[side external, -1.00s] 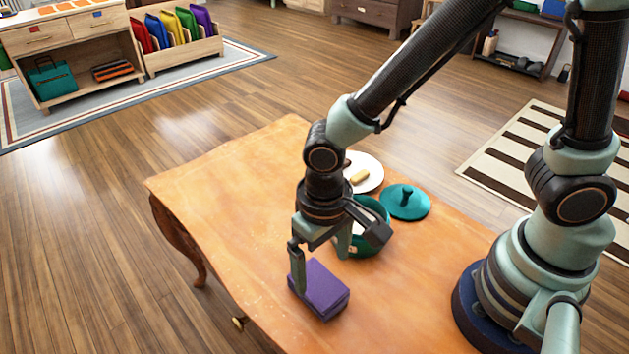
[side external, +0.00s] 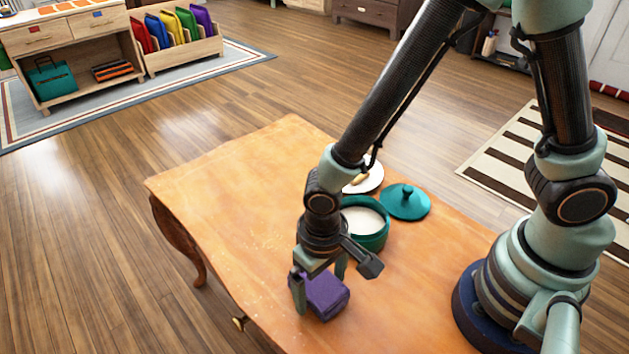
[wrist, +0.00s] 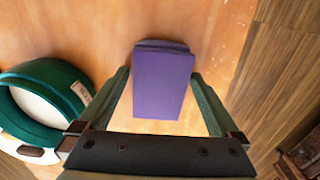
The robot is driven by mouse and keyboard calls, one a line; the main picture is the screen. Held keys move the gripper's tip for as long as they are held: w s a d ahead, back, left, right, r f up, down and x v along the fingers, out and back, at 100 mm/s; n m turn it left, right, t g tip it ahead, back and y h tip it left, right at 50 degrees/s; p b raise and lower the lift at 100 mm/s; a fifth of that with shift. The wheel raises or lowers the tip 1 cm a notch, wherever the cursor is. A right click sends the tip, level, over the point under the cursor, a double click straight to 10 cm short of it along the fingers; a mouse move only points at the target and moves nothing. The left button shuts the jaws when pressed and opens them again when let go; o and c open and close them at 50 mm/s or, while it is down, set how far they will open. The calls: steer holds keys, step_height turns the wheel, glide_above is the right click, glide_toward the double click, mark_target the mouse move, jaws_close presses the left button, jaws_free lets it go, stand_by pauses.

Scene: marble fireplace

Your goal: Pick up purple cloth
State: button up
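The purple cloth (side external: 326,297) is a thick folded pad on the wooden table, near its front edge.
A green pot (side external: 370,226) with pale contents stands behind the gripper, its teal lid (side external: 404,201) beside it. A white plate (side external: 371,178) holds a small tan item. The left of the table (side external: 225,190) is clear.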

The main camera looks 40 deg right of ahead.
mark_target(321, 285)
steer(key=c, duration=1.1)
steer(key=shift+o, duration=0.2)
steer(key=shift+r, duration=0.1)
step_height(321, 285, up, 20)
